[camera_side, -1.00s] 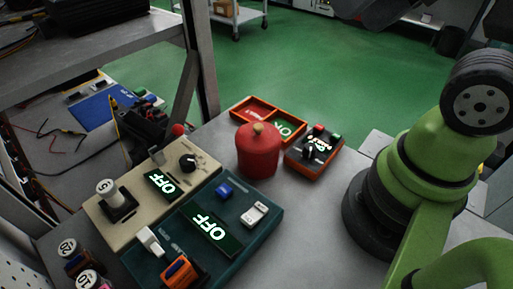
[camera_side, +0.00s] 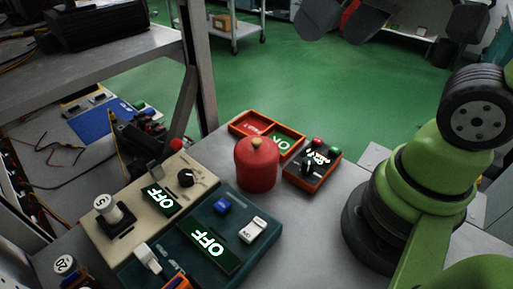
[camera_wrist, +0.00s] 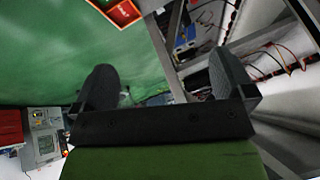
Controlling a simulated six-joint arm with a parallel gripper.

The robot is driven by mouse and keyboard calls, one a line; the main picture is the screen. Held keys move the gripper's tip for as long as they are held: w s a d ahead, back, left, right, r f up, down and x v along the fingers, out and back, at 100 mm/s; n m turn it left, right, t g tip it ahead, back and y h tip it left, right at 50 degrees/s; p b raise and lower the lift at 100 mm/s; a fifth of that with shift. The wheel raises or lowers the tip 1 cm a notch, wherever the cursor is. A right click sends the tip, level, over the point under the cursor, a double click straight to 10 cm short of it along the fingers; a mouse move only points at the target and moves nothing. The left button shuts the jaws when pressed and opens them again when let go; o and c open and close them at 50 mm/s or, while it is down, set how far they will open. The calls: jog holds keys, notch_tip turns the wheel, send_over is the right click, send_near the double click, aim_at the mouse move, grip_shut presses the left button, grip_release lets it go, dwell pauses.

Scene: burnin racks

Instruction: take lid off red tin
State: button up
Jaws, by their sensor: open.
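The red tin (camera_side: 257,172) stands upright on the grey bench in the middle of the side view. I cannot make out the tin for sure in the wrist view.
An orange-red tray (camera_side: 253,122) with two compartments is behind the tin. A small control box (camera_side: 312,170) is close on its right. A teal OFF panel (camera_side: 262,222) and a beige OFF panel (camera_side: 205,180) lie in front and left. A shelf post (camera_side: 200,70) rises at left.

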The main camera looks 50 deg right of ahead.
jog(key=w+a+f+n+g+h, duration=0.1)
jog(key=w+f+n+g, duration=0.25)
jog(key=w+f, duration=0.2)
jog(key=n+g+h, duration=0.1)
jog(key=n+g, duration=0.1)
jog(key=n, duration=0.2)
send_over(257, 140)
notch_tip(257, 140, down, 7)
jog(key=shift+r, duration=0.1)
notch_tip(257, 140, down, 10)
jog(key=shift+f, duration=0.1)
jog(key=shift+c, duration=0.5)
jog(key=c, duration=0.7)
jog(key=shift+c, duration=0.2)
